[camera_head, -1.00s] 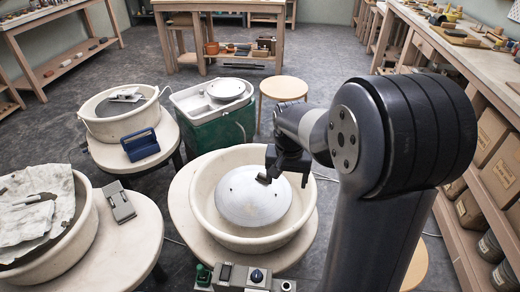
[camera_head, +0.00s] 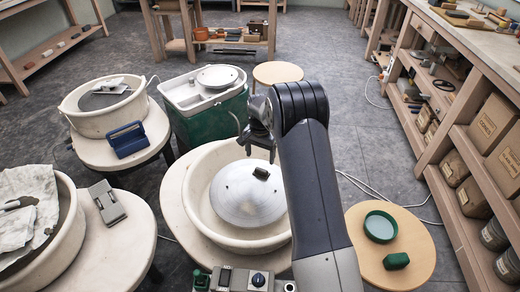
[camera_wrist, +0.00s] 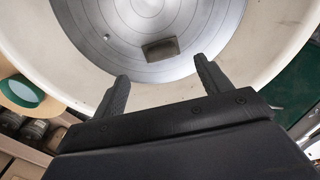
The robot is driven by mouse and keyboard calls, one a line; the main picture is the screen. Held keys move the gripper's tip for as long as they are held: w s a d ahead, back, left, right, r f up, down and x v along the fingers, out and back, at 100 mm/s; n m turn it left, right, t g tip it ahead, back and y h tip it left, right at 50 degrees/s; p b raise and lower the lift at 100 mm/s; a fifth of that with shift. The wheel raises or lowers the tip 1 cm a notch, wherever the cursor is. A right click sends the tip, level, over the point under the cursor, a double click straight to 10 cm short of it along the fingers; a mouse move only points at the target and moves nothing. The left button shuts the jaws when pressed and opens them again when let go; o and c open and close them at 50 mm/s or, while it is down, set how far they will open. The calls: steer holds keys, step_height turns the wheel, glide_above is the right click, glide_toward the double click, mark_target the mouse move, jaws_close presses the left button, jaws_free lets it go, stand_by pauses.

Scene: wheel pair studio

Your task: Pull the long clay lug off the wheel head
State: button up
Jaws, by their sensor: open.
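The round grey metal wheel head (camera_head: 238,205) sits in the cream splash pan (camera_head: 191,190) in the middle of the head view. A dark, oblong clay lug (camera_head: 261,173) stands on it toward its far right; it also shows in the wrist view (camera_wrist: 160,48). A much smaller pale bump (camera_wrist: 107,37) is to its left there. My gripper (camera_head: 258,155) is over the far side of the wheel. In the wrist view my gripper (camera_wrist: 162,76) has its two fingers wide apart and empty, with the lug beyond the fingertips, roughly between them and apart from them.
A wooden stool (camera_head: 412,225) at right holds a green bowl (camera_head: 380,227) and a green block (camera_head: 396,261). A green cabinet (camera_head: 215,119) stands behind the wheel. Other wheels (camera_head: 103,108) are at left, one beside a blue box (camera_head: 128,139). Shelves line the right side.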

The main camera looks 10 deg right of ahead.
mark_target(260, 171)
step_height(260, 171, down, 8)
steer(key=shift+f, duration=0.15)
steer(key=shift+c, duration=0.4)
steer(key=c, duration=1.3)
steer(key=shift+o, duration=0.2)
